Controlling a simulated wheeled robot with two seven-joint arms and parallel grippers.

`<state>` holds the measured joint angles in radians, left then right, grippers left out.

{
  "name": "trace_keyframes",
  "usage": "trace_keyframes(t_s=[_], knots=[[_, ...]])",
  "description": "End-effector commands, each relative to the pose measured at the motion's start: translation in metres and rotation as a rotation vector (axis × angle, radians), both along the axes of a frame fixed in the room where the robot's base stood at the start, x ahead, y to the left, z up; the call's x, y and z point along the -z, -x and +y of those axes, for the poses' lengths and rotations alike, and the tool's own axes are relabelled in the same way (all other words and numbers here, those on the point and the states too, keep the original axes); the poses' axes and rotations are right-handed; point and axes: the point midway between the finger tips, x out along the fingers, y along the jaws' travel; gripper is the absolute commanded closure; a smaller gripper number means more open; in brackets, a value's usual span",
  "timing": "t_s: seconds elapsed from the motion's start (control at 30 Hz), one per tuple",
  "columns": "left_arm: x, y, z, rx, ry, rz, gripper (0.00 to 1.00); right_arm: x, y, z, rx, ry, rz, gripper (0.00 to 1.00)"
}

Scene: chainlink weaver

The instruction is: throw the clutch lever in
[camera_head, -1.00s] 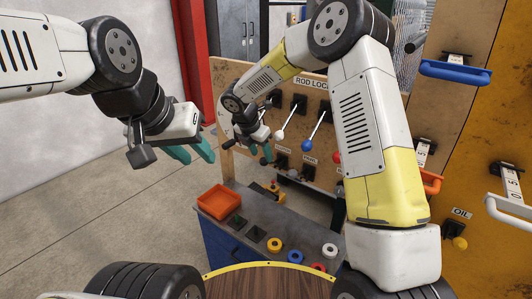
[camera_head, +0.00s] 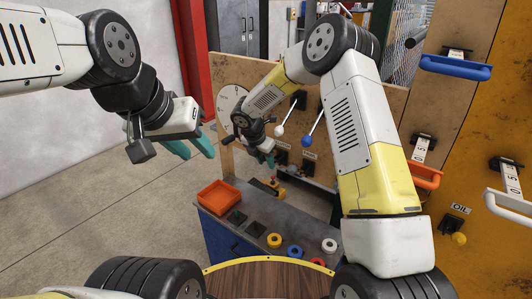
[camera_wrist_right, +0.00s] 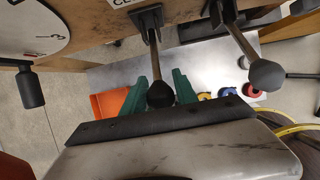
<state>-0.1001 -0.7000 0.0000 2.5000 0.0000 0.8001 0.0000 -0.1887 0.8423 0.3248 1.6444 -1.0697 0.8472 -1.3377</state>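The clutch lever shows in the right wrist view as a dark shaft with a round black knob (camera_wrist_right: 160,94), below a label partly cut off that begins "CL". My right gripper (camera_wrist_right: 160,90) has its green fingers apart, one on each side of this knob. I cannot tell whether they touch it. In the head view my right gripper (camera_head: 263,158) is at the lower row of levers on the wooden panel and hides the clutch lever. My left gripper (camera_head: 193,148) is open and empty, in the air left of the panel.
A second lever with a grey knob (camera_wrist_right: 267,75) stands close to the right of the clutch lever. Levers with a white knob (camera_head: 279,131) and a blue knob (camera_head: 307,141) hang above. An orange tray (camera_head: 218,194) and coloured rings sit on the bench below.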

Motion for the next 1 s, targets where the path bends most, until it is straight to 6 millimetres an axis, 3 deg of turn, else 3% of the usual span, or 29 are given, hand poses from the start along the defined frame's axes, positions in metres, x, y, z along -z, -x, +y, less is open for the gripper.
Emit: trace_keyframes(t_s=[0.03, 0.17, 1.0], knots=[[0.0, 0.0, 0.0, 0.0, 0.0, 0.0, 0.64, -0.0001, 0.0001, 0.0001, 0.0, 0.0, 0.0, 0.77], [0.0, 0.0, 0.0, 0.0, 0.0, 0.0, 0.64, -0.0002, 0.0002, 0.0001, 0.0, 0.0, 0.0, 1.0], [0.0, 0.0, 0.0, 0.0, 0.0, 0.0, 0.64, -0.0005, 0.0004, 0.0007, 0.0, 0.0, 0.0, 1.0]])
